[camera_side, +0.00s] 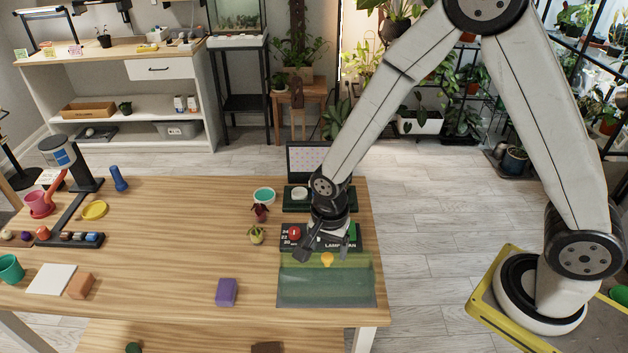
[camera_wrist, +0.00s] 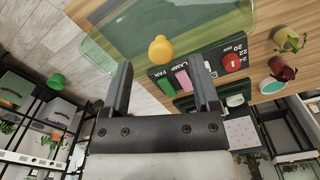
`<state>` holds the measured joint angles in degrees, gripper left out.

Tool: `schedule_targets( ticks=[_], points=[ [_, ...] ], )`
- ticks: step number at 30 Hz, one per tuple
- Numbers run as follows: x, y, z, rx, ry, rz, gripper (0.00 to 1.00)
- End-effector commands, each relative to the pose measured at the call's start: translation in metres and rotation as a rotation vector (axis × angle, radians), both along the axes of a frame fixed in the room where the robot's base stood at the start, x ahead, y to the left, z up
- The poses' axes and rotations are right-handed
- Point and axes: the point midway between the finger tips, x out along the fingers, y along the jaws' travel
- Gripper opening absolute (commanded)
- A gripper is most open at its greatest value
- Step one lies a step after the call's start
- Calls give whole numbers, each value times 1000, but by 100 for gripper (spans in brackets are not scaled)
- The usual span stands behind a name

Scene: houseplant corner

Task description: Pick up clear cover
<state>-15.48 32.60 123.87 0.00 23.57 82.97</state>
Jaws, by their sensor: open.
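The clear cover (camera_side: 325,288) is a see-through greenish piece with a yellow-orange knob (camera_side: 327,260) near its far edge. It rests at the right front of the wooden table. The wrist view shows the cover (camera_wrist: 120,28) and its knob (camera_wrist: 161,50) too. My gripper (camera_side: 325,250) is open and empty, pointing down close to the knob in the side view. In the wrist view the knob shows just beyond and between the two fingertips (camera_wrist: 163,72). I cannot tell how far above the knob they are.
A dark control panel (camera_side: 291,240) with a red dial, switches and LAMP and FAN labels lies just behind the cover. A purple block (camera_side: 226,292) sits left of the cover. The middle of the table is clear.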

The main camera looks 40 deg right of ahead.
Motion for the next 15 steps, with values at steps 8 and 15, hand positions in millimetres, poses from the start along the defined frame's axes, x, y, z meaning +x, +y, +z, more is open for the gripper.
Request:
schedule_targets(
  ticks=[8,15],
  points=[
    [1,0,-27,0,1,0,78],
    [1,0,-37,0,0,0,78]
  ],
)
